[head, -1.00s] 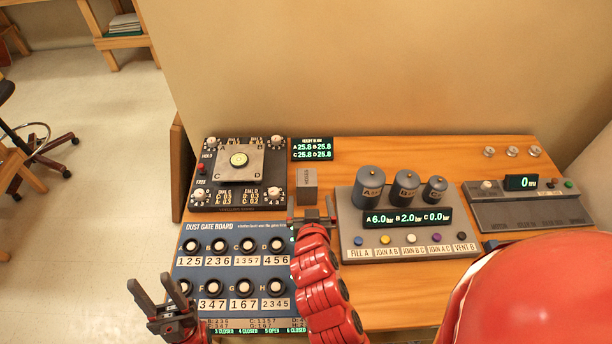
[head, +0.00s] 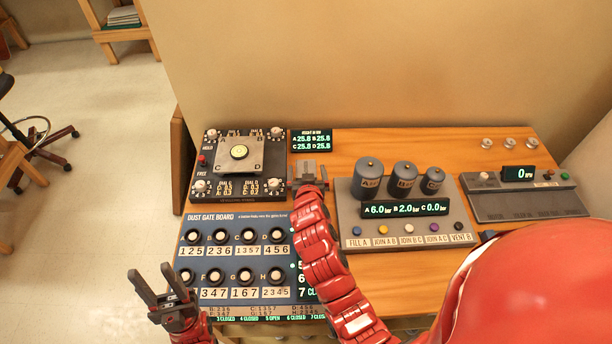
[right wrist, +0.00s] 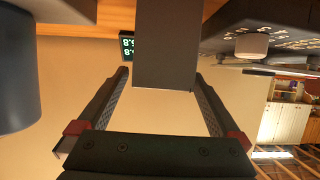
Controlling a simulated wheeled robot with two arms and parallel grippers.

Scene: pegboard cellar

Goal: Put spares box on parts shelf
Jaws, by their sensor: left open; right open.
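The spares box, a small grey block (head: 306,167), stands on the wooden bench between the dial board and the canister panel. My right gripper (head: 308,184) is open at its near side and hides part of it. In the right wrist view the box (right wrist: 168,45) shows between the two spread fingers (right wrist: 163,80), with a gap on each side. My left gripper (head: 162,293) is open and empty at the front left, beside the dust gate board. No shelf labelled for parts can be made out; a wooden shelf unit (head: 124,33) stands at the far upper left.
The dial board (head: 208,190) is left of the box, the canister panel (head: 350,226) right, and the dust gate board (head: 230,262) in front. A small green display (head: 311,140) stands behind. Bare bench (head: 440,146) lies at the back right.

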